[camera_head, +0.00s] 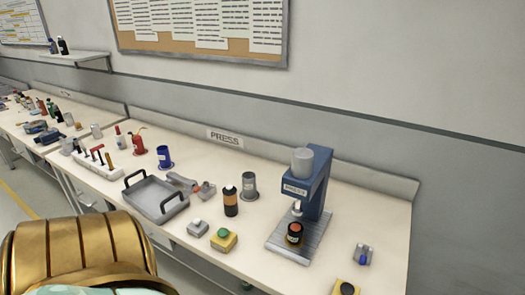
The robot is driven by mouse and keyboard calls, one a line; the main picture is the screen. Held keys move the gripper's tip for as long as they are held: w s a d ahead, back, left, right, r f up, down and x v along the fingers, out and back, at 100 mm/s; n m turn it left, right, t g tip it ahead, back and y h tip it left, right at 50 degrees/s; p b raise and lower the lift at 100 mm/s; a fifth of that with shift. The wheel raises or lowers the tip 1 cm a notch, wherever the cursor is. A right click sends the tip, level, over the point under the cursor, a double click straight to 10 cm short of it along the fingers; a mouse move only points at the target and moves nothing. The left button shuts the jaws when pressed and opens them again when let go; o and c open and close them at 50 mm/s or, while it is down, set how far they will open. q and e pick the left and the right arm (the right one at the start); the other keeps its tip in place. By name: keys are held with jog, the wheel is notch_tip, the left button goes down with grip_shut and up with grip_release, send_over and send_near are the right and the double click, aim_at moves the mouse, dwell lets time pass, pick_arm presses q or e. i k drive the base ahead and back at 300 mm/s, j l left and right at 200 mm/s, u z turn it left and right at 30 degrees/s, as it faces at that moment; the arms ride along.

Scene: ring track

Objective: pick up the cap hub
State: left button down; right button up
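I cannot tell for sure which piece is the cap hub. A small grey block with a round light top (198,228) sits near the bench's front edge. A grey piece with a blue knob (362,254) lies right of the press. A small grey fitting (206,189) lies right of the tray. Neither gripper is in view; a gold part of mine fills the lower left.
The long bench (262,262) carries a grey tray with black handles (152,211), a black-and-orange bottle (230,204), a grey cup (249,187), a blue can (164,158) and a yellow box with a green button (223,240). Bare bench lies around the press.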

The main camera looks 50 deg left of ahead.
aim_at(293, 238)
jog(key=u, duration=1.35)
jog(key=i+z, duration=0.1)
jog(key=z, duration=0.35)
